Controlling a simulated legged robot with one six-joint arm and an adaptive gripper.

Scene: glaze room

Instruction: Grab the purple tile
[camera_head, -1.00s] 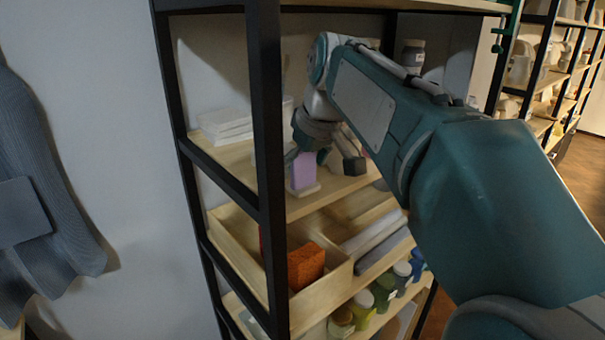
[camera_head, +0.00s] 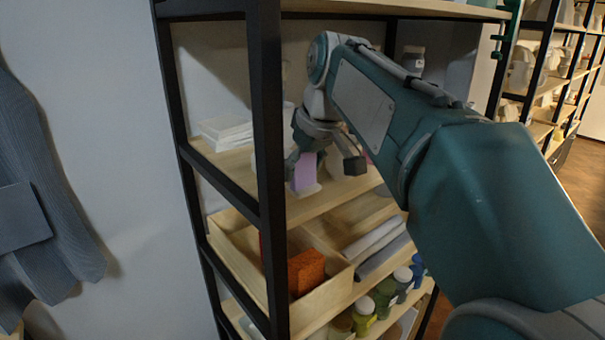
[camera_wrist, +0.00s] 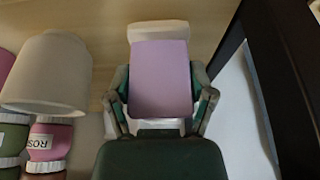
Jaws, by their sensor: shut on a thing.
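The purple tile (camera_wrist: 160,80) stands upright between the two fingers of my gripper (camera_wrist: 161,103) in the wrist view. The fingers touch its left and right sides, and my gripper is shut on it. A pale block (camera_wrist: 158,31) shows just beyond the tile's far edge. In the head view the purple tile (camera_head: 305,174) is on the wooden shelf, partly hidden by my gripper (camera_head: 322,168). I cannot tell whether the tile is lifted off its pale base.
A stack of white tiles (camera_head: 226,130) lies left on the same shelf. A black shelf post (camera_head: 268,170) stands in front. Below is a wooden bin (camera_head: 328,291) with an orange block (camera_head: 306,271). A pale cup-like thing (camera_wrist: 50,75) and jars (camera_wrist: 47,147) stand left in the wrist view.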

